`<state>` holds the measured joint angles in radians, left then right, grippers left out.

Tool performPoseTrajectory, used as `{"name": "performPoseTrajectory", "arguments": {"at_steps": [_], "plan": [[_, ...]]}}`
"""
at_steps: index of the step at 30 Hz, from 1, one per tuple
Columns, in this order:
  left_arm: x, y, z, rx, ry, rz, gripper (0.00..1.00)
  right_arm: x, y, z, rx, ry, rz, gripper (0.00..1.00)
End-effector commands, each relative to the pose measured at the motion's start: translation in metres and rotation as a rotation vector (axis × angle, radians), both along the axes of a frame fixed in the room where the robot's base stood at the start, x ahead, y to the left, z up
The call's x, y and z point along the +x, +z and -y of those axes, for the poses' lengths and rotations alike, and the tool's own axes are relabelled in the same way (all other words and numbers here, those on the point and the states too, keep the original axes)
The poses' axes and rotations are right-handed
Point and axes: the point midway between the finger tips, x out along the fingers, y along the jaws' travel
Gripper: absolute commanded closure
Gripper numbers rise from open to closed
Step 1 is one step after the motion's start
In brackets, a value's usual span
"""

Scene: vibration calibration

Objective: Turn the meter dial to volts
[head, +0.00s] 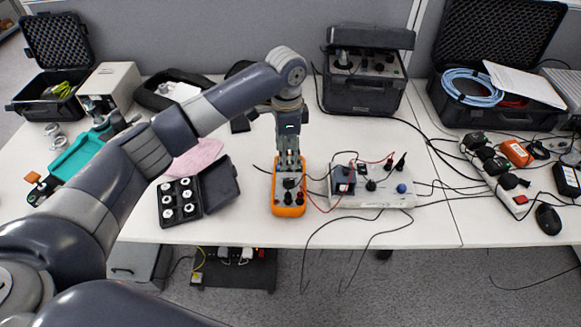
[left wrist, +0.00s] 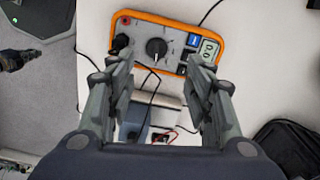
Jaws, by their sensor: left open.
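The orange meter (head: 288,209) lies on the white table, near its front edge in the head view. In the left wrist view the meter (left wrist: 222,32) shows a dark round dial (left wrist: 156,47) with a white pointer line, a small display (left wrist: 209,47) and plugged leads. My left gripper (head: 289,165) is above the meter's far end in the head view. In the left wrist view the left gripper (left wrist: 159,75) is open, its fingers apart and empty, with the dial beyond the gap between the fingertips.
A grey control box (head: 400,198) with knobs and red and black leads stands right of the meter. A black case (head: 190,210) with white round pieces lies left. A power strip (head: 500,170) and a mouse (head: 549,219) are farther right.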

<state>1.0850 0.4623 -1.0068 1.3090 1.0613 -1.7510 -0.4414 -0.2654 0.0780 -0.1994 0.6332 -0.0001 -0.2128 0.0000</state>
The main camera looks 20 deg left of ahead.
Motion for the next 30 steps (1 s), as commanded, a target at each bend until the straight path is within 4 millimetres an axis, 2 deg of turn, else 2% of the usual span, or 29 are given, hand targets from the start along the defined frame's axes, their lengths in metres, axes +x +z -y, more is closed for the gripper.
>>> {"name": "performPoseTrajectory", "arguments": {"at_steps": [6,9,13,18,21,28,29,30], "plan": [[-0.001,-0.039,0.0,0.003,0.002,-0.004,0.52,-0.055,0.001,0.002,-0.007,0.0,-0.082,1.0],[-0.001,-0.059,0.0,0.001,0.002,-0.003,0.52,-0.069,0.002,0.003,-0.008,0.0,-0.102,1.0],[-0.002,-0.08,0.0,0.001,0.001,-0.003,0.52,-0.062,0.004,0.003,-0.007,0.0,-0.09,1.0],[-0.001,-0.095,0.001,0.0,0.0,0.001,0.52,-0.029,0.006,0.0,-0.001,0.0,-0.04,1.0],[-0.001,-0.099,0.0,0.0,0.0,0.001,0.52,-0.019,0.007,0.0,0.0,0.0,-0.025,1.0],[-0.001,-0.099,0.0,0.0,0.0,0.001,0.52,-0.029,0.006,0.003,-0.005,0.001,-0.042,1.0],[-0.001,-0.099,0.0,0.0,0.0,0.001,0.57,-0.031,0.006,0.003,-0.005,0.001,-0.046,1.0],[-0.001,-0.099,0.0,0.0,0.0,0.001,0.66,-0.035,0.006,0.004,-0.006,0.002,-0.051,1.0]]}}
